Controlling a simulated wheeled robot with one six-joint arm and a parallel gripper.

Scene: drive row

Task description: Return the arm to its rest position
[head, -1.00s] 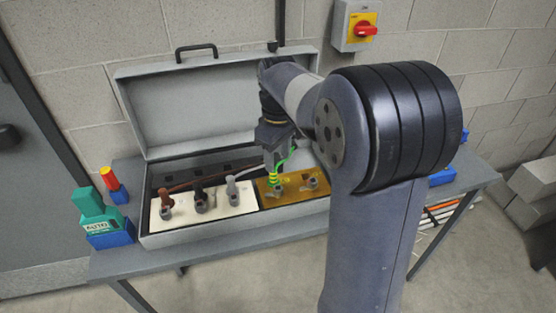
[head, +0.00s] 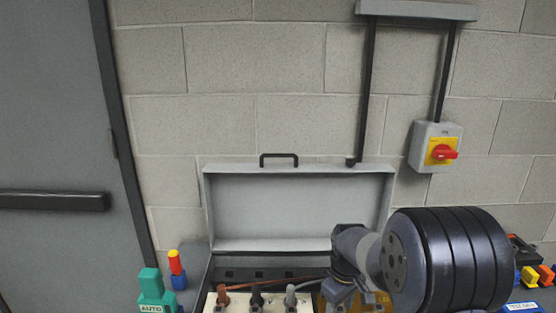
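My arm shows at the lower right of the head view, folded in front of the open grey case (head: 298,205). Its wrist (head: 352,250) is over the right part of the case. My gripper's fingers are at or below the bottom edge of the picture, so I cannot see whether they are open or shut. Inside the case, a cream terminal block (head: 262,303) carries brown, black and grey leads. A brass-coloured plate (head: 382,301) is partly hidden behind my arm.
A red and yellow switch (head: 441,151) is on the block wall. Blue, yellow and orange pieces (head: 535,275) are at the right. A grey door (head: 50,150) is at the left.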

